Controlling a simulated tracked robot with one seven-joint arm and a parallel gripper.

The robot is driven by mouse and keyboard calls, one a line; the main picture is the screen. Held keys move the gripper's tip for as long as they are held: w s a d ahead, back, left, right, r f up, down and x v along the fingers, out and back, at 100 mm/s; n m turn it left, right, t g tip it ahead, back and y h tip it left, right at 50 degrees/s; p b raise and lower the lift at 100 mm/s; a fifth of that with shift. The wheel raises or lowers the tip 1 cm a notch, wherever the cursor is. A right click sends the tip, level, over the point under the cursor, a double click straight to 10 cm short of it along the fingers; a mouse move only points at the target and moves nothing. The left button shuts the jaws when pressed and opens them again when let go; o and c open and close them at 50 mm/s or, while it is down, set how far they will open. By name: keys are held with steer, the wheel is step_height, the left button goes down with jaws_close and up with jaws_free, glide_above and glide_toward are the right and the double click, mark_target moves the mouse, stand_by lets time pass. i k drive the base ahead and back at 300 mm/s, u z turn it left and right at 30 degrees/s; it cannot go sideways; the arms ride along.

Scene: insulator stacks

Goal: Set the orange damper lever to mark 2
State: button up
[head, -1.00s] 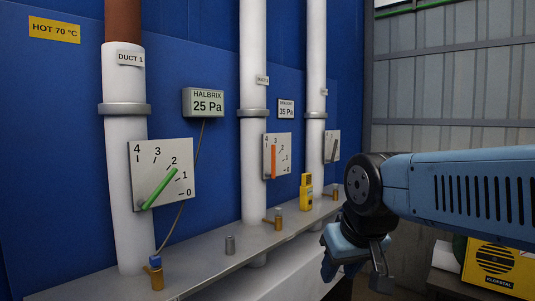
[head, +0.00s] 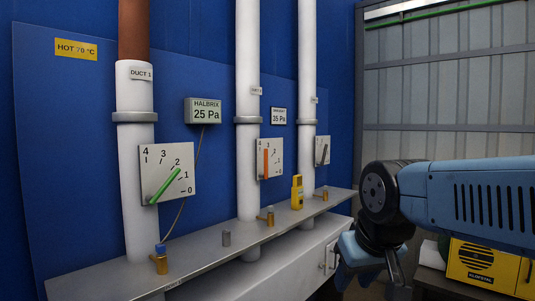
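The orange damper lever (head: 266,164) stands nearly upright on the middle white dial plate (head: 276,172). Its tip is near the 4 end of the scale, around marks 4 and 3; the marks are too small to read exactly. The plate is mounted at the middle white duct (head: 249,200). My gripper (head: 371,275) hangs at the lower right, well apart from the lever and touching nothing I can see. It is angled, and its fingertips are not clear enough to show how wide they are.
A green lever (head: 165,186) on the left plate points between 2 and 1. A dark lever (head: 324,154) is on the right plate. The ledge (head: 205,252) below carries brass fittings and a yellow instrument (head: 297,192). A yellow box (head: 485,263) is at the lower right.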

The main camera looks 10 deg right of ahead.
mark_target(265, 176)
steer(key=i, duration=1.1)
steer(key=u, duration=0.6)
